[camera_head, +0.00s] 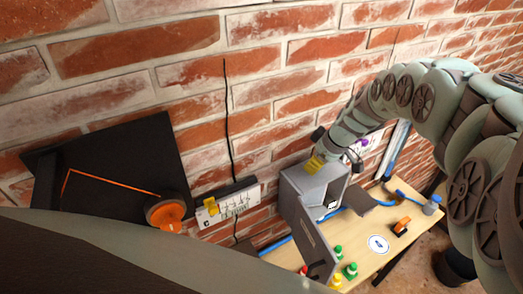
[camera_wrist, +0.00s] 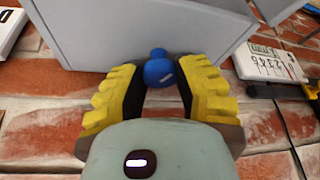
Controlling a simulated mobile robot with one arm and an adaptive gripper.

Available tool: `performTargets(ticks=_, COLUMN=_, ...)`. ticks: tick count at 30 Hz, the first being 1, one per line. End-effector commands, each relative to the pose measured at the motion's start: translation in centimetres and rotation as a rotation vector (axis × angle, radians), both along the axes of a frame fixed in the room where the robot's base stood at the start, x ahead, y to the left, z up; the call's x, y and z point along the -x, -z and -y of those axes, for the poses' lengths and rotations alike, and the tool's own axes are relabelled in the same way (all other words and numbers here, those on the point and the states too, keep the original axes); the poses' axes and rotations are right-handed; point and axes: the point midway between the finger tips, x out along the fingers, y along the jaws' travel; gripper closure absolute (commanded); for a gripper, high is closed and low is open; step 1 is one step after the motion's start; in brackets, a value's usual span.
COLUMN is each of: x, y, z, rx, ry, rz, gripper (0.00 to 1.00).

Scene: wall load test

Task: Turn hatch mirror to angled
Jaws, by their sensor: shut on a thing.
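A grey box (camera_head: 294,184) with an open door panel (camera_head: 312,240) stands at the wall end of the wooden table. My gripper (camera_head: 315,161) has yellow fingers and is at the back top of this box. In the wrist view a blue knob (camera_wrist: 158,70) sits against the grey panel (camera_wrist: 130,25), between the fingertips of my gripper (camera_wrist: 160,84). The gripper is shut on the blue knob. The knob is hidden in the head view. No mirror surface can be made out, so I cannot tell its angle.
A white numbered slider panel (camera_head: 228,207) is on the brick wall left of the box. A black board (camera_head: 110,175) with an orange disc (camera_head: 166,212) is farther left.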

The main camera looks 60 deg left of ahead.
Motion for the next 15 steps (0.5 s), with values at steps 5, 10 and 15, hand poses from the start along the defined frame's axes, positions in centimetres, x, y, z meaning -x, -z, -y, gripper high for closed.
performTargets(ticks=5, x=0.02, y=0.06, z=0.22, rx=0.003, ry=0.126, rz=-0.001, gripper=1.00)
performTargets(ticks=10, x=0.05, y=0.12, z=0.15, rx=0.002, ry=0.217, rz=0.001, gripper=1.00)
performTargets(ticks=15, x=0.02, y=0.15, z=0.19, rx=0.002, ry=0.274, rz=0.000, gripper=1.00)
